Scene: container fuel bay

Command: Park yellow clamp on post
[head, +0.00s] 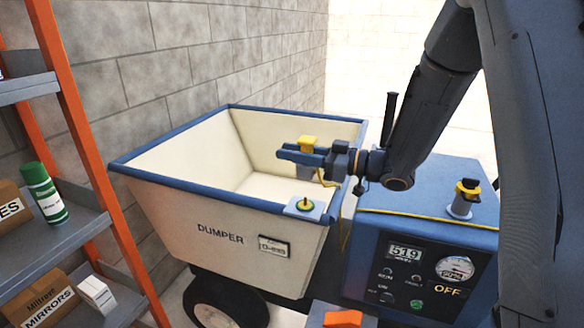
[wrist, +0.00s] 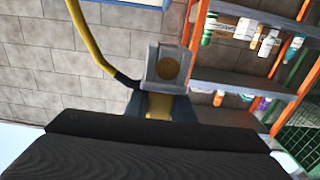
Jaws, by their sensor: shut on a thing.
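My gripper (head: 302,156) is shut on the yellow clamp (head: 308,141), holding it in the air over the dumper's open tub. In the wrist view the clamp (wrist: 167,66) shows a grey end with a round brownish-yellow face, and its yellow body sits between my dark fingers. A yellow cable (wrist: 92,42) runs from it; in the head view it hangs down beside the tub. A short grey post (head: 460,207) with a yellow and black top stands on the blue engine cover. A yellow stud (head: 304,204) stands on a pale plate at the tub's near right corner.
The dumper tub (head: 215,205) has blue rims and looks empty. A control panel (head: 420,275) reads 519 and OFF. An orange rack (head: 85,120) with a green can (head: 42,192) and boxes stands at the left. A block wall (head: 200,60) runs behind.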

